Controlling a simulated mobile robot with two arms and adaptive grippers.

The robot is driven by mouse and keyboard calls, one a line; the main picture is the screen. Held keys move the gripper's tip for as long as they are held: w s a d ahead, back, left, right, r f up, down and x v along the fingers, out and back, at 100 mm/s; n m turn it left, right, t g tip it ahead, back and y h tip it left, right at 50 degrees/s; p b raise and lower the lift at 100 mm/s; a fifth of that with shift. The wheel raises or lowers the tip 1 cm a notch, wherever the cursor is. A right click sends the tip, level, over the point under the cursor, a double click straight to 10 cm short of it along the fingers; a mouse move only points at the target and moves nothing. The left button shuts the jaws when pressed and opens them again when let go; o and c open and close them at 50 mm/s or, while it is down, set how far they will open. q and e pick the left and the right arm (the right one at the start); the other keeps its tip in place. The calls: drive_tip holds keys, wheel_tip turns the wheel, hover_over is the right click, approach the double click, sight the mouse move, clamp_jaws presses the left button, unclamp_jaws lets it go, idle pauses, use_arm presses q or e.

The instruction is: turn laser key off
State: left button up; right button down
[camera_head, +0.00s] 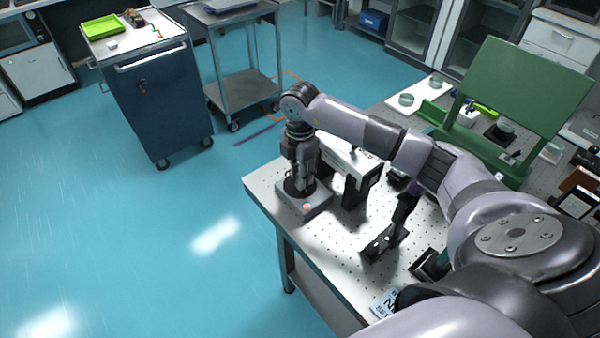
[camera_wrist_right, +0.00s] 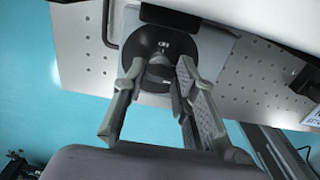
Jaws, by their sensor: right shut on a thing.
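The laser key box (camera_head: 318,204) is a small grey box at the near left corner of the perforated optical table. It has a pinkish-red round light or button (camera_head: 307,207) on top. My right gripper (camera_head: 301,188) points straight down over it. In the right wrist view a black round dial (camera_wrist_right: 147,38) with small white lettering, too small to read surely, lies under the fingers. My right gripper (camera_wrist_right: 158,72) is shut on the small grey key (camera_wrist_right: 160,60) at the dial's middle. The key's exact angle is hard to tell. My left gripper is not in view.
A white housing on black mounts (camera_head: 352,190) stands right beside the box. A black post mount (camera_head: 383,243) stands nearer on the optical table (camera_head: 262,185). A green panel (camera_head: 525,95) rises at the back right. A blue cabinet (camera_head: 160,100) and grey cart (camera_head: 245,88) stand apart.

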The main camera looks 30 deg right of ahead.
drive_tip(key=n+b, duration=0.2)
drive_tip(key=n, duration=0.1)
drive_tip(key=shift+f+n, duration=0.1)
drive_tip(key=shift+n, duration=0.3)
drive_tip(key=n+b, duration=0.3)
drive_tip(key=n, duration=0.2)
drive_tip(key=n+b, duration=0.2)
drive_tip(key=n, duration=0.3)
drive_tip(key=shift+n+b, duration=1)
drive_tip(key=shift+n, duration=1)
drive_tip(key=c, duration=1.3)
unclamp_jaws()
drive_tip(key=shift+r, duration=0.25)
